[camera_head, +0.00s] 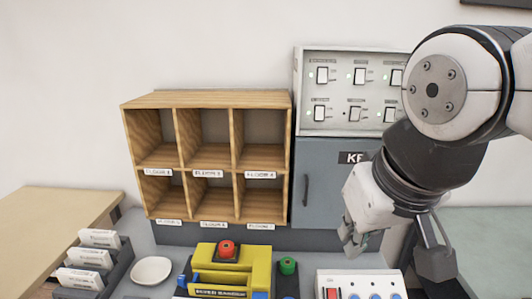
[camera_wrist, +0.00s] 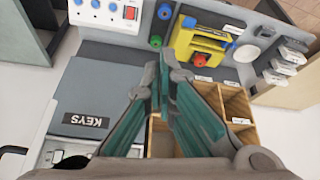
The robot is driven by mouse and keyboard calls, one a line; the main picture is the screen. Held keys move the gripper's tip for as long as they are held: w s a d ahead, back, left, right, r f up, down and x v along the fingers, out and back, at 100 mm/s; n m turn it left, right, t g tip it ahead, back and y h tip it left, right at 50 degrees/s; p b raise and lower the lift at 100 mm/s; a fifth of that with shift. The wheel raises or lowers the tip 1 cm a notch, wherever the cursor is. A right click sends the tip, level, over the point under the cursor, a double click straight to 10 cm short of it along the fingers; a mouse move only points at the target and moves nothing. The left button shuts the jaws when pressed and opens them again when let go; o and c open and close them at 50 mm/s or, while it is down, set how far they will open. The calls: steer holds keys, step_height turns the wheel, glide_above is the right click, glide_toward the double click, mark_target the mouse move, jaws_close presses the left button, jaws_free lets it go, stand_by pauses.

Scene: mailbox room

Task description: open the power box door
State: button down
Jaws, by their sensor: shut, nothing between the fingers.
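A pale metal panel with several white switches and small green lights (camera_head: 342,60) is on the wall at the back. It may be the power box; I cannot make out a separate door on it. Below it is a grey cabinet (camera_head: 325,165) with a shut door, a dark vertical handle (camera_head: 306,190) on its left side and a label reading KEYS in the wrist view (camera_wrist: 72,100). My gripper (camera_head: 352,245) is shut and empty, low in front of the grey cabinet. In the wrist view its fingers (camera_wrist: 165,85) point away, apart from the cabinet. My arm hides the panel's right part.
A wooden pigeonhole shelf (camera_head: 205,92) stands left of the cabinet. A yellow device (camera_head: 262,265) with a red knob, a green button post (camera_head: 288,270) and a white control box (camera_head: 360,276) stand in front. A white bowl (camera_head: 152,270) and letter holders (camera_head: 95,262) are at left.

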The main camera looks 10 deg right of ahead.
steer(key=w+d+r+m+g+h+b, duration=0.3)
steer(key=w+d+r+m, duration=0.15)
steer(key=w, duration=0.45)
steer(key=w+d+r+m+g+h+b, duration=0.3)
steer(key=w+r+m+b, duration=0.15)
steer(key=w, duration=0.35)
steer(key=s+d+f+m+p, duration=0.1)
steer(key=s+d+f+p, duration=0.2)
steer(key=d+f, duration=0.5)
steer(key=shift+d+f+h, duration=0.15)
steer(key=shift+d+h, duration=0.1)
steer(key=shift+h, duration=0.15)
